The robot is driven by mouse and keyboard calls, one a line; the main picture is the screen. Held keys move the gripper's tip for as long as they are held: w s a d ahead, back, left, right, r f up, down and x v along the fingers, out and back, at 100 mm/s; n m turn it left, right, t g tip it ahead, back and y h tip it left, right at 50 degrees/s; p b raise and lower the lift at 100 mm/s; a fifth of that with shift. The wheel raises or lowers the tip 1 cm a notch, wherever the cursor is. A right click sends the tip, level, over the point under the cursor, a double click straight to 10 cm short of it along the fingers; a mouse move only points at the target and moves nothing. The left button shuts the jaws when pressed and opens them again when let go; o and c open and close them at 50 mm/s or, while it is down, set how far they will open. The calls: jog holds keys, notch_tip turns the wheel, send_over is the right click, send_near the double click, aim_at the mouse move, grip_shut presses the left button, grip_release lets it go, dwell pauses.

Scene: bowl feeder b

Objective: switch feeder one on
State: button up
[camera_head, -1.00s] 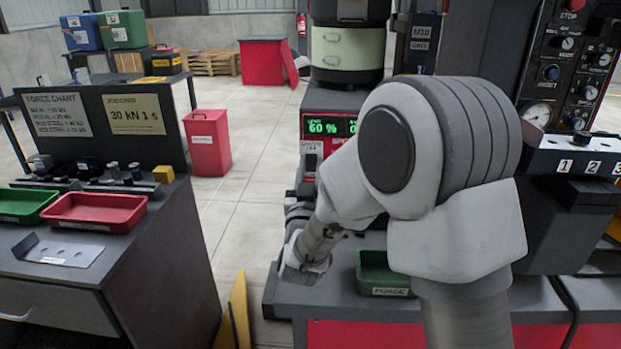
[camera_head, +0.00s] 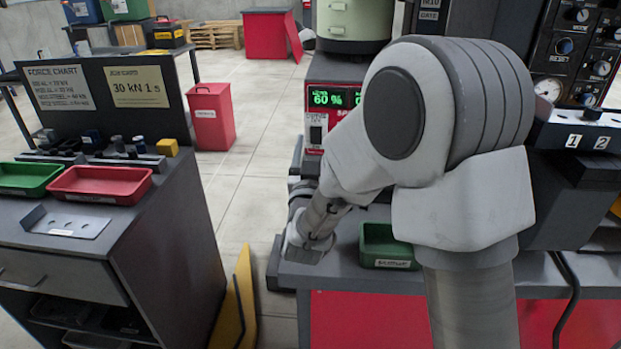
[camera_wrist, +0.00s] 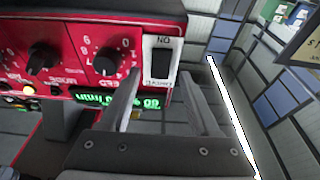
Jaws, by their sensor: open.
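The feeder's red control panel (camera_head: 313,168) has a green display (camera_head: 327,97) reading 60 % and a black rocker switch (camera_head: 316,128) on a white plate. In the wrist view the red panel (camera_wrist: 75,68) appears upside down, with black knobs (camera_wrist: 42,55). The switch (camera_wrist: 161,62) shows there, with "ON" on its plate. My gripper (camera_wrist: 160,82) is open and empty, its fingers on either side of the switch in the picture. I cannot tell whether they touch the panel. The rocker's position is unclear. In the head view my arm hides part of the feeder, and the fingertips cannot be made out.
A green tray (camera_head: 388,250) sits on the bench right of my wrist. At left, a workbench holds a red tray (camera_head: 98,186) and a green tray (camera_head: 26,180). A red bin (camera_head: 212,118) stands on the floor. A numbered box (camera_head: 585,140) is at right.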

jog(key=p+v, duration=1.1)
jog(key=v, duration=0.5)
dwell(0.3)
jog(key=w+d+r+m+g+p, duration=0.3)
jog(key=w+r+g, duration=0.2)
jog(key=w, duration=0.2)
notch_tip(320, 180, up, 7)
jog(key=s+d+g+y+p, duration=0.1)
jog(key=g+y+p, duration=0.1)
jog(key=g+y, duration=0.15)
jog(key=s+d+r+n+g+h+p, duration=0.1)
jog(key=s+d+r, duration=0.4)
jog(key=s, duration=0.6)
jog(key=s+d+r+n+g+h+p, duration=0.1)
jog(key=s+d+r+n+g+p, duration=0.1)
jog(key=s+d+r+g, duration=0.4)
jog(key=s+d+p, duration=0.1)
jog(key=s+d, duration=0.1)
jog(key=s, duration=0.3)
jog(key=shift+s+d+h, duration=0.2)
jog(key=shift+s+h, duration=0.1)
jog(key=shift+h, duration=0.05)
